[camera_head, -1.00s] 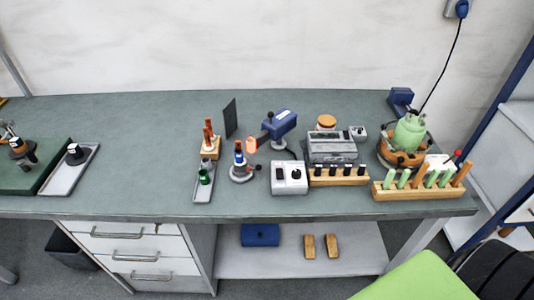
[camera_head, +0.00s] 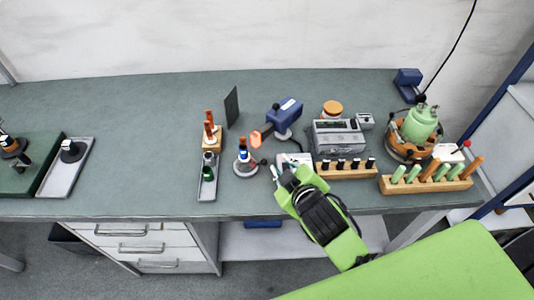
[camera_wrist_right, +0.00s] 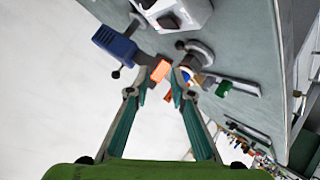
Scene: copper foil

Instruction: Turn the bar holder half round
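A blue device (camera_head: 284,113) on a round grey foot, with an orange block (camera_head: 256,139) at its left end, stands mid-bench. It may be the bar holder; I cannot tell for sure. In the right wrist view the blue body (camera_wrist_right: 115,43) is at upper left and the orange block (camera_wrist_right: 159,71) appears just beyond my fingertips, apparently not gripped. My right gripper (camera_head: 279,173) reaches in from the front, over a white box it mostly hides. Its fingers (camera_wrist_right: 161,90) are apart with nothing held between them. My left gripper is out of view.
Left of the device are a small round stand (camera_head: 245,165) and a grey tray (camera_head: 206,188) with bottles. Right are a grey instrument (camera_head: 338,135), a wooden rack (camera_head: 346,171) and another rack with green and orange sticks (camera_head: 428,185). The bench's left-middle is clear.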

